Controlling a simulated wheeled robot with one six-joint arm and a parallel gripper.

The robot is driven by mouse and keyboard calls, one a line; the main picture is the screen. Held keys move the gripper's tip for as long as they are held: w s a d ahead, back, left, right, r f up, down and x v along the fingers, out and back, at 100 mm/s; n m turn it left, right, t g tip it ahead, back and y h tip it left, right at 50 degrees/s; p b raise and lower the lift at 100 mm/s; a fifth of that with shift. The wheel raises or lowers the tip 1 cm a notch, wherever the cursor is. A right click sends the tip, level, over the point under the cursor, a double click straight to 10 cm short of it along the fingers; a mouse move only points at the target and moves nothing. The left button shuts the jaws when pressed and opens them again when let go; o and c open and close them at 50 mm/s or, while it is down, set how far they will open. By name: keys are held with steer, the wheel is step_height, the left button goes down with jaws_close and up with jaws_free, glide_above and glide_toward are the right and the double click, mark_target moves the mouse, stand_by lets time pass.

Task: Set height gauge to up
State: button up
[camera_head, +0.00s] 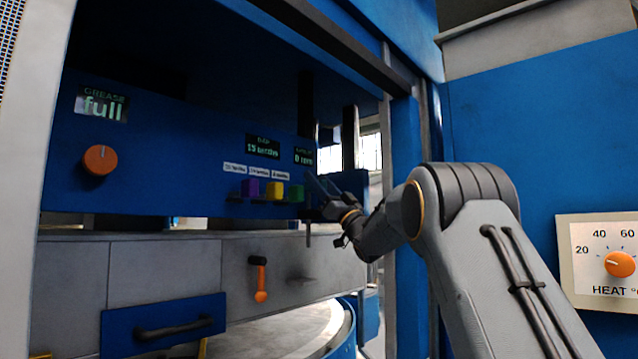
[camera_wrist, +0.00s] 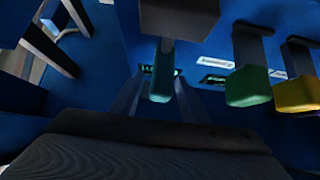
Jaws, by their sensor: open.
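I cannot read a height gauge label for certain; a small dark display (camera_head: 304,156) reads "0" and a blurred word. In the wrist view a teal-handled lever (camera_wrist: 160,86) hangs from a dark block, with my gripper's (camera_wrist: 157,97) fingers on either side of it. I cannot tell whether they touch it. In the head view my gripper (camera_head: 322,186) is open at the right end of the blue panel, below that display. The teal lever is not clear there; a thin dark stem (camera_head: 308,236) shows beneath my gripper.
Green (camera_head: 296,193), yellow (camera_head: 274,191) and purple (camera_head: 250,188) handles stand left of my gripper. An orange lever (camera_head: 260,280) hangs on the grey front. Farther off are an orange grease knob (camera_head: 100,160), a blue drawer (camera_head: 165,325) and a heat dial (camera_head: 620,264).

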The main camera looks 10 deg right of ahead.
steer(key=b+v, duration=0.3)
steer(key=v, duration=0.4)
steer(key=shift+s+f, duration=0.2)
steer(key=shift+f, duration=0.15)
steer(key=shift+d+f, duration=0.1)
steer(key=shift+d, duration=0.05)
